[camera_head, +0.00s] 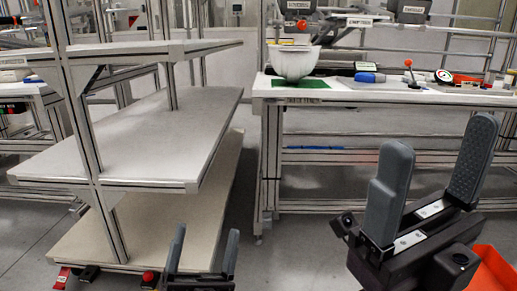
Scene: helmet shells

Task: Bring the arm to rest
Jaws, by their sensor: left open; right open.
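My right gripper (430,172) is large in the lower right of the head view. Its two grey fingers point up and stand wide apart with nothing between them. My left gripper (204,254) shows at the bottom edge, left of the middle. Its two fingertips point up, apart and empty; the rest of it is cut off by the frame. Both grippers are in front of the furniture and seem to touch nothing.
A shelf rack (140,140) with empty boards stands at the left. A workbench (400,97) stands at the back right, with a white helmet shell (294,62) on a green mat (300,84) and several tools. An orange-red bin (495,270) is at the lower right. Grey floor lies between.

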